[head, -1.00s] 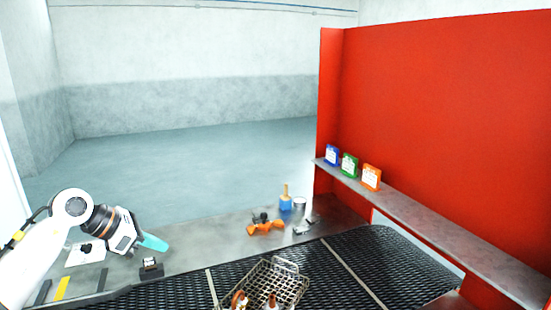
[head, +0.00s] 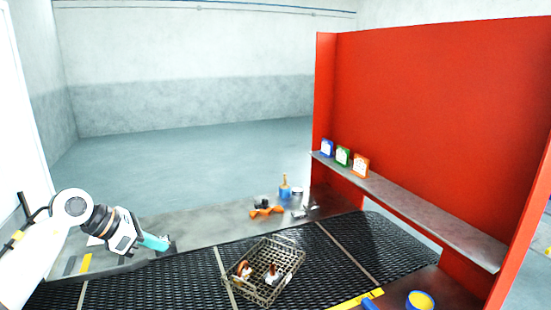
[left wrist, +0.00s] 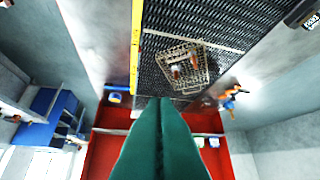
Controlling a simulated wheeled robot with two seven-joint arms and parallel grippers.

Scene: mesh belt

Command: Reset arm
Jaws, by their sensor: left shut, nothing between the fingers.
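My left gripper (head: 155,243) comes in from the left in the head view, above the near left end of the grey table. Its teal fingers are shut with nothing between them. The basket also shows in the left wrist view (left wrist: 186,88). My right gripper is not in view.
Orange parts (head: 266,212), a blue pot (head: 284,192) and small grey pieces stand behind the belt. A red panel (head: 430,110) with a grey shelf (head: 420,214) carries blue, green and orange boxes (head: 361,165). A yellow-filled blue cup (head: 420,300) is at the front right.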

